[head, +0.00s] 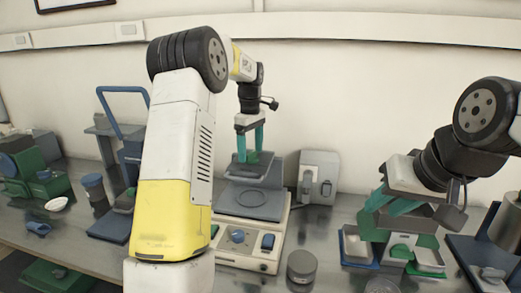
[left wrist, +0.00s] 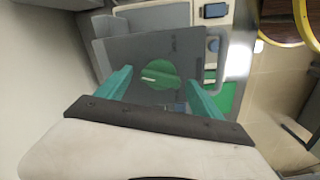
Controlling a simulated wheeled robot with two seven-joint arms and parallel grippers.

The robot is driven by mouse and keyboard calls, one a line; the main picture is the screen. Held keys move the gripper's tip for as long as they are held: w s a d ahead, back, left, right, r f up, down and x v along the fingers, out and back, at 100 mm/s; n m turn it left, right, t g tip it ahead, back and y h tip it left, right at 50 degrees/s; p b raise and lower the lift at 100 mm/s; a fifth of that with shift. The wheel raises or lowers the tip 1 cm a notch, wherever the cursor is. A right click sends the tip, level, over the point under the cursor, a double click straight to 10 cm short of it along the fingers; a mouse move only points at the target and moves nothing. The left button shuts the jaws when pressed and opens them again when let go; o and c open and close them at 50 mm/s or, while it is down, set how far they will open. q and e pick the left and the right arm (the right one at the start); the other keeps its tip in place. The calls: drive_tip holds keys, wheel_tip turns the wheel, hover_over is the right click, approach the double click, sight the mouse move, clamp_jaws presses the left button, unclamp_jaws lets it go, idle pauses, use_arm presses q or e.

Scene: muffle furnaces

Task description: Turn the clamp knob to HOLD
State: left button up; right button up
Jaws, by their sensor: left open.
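The clamp knob is a round green knob (left wrist: 160,74) with a white pointer mark toward its left side in the left wrist view. It sits on a dark grey plate (left wrist: 120,52); any lettering there is too small to read. My left gripper (left wrist: 157,77) is open, its two teal fingertips on either side of the knob in that view, with gaps showing. In the head view my left gripper (head: 248,142) points down over the white-based device (head: 225,256). Contact with the knob cannot be seen. My right gripper (head: 388,205) is over small trays at the right.
The device front has a blue dial (head: 237,236) and a blue switch (head: 268,242). A grey cylinder (head: 301,266) stands just right of it, and a grey box (head: 318,178) behind. A blue-handled frame (head: 123,97) stands left. Small trays (head: 357,246) stand right.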

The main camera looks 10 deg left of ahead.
use_arm(q)
drive_tip(key=c, duration=1.4)
drive_tip(key=m, duration=0.4)
drive_tip(key=shift+m, duration=0.4)
drive_tip(key=m, duration=1.4)
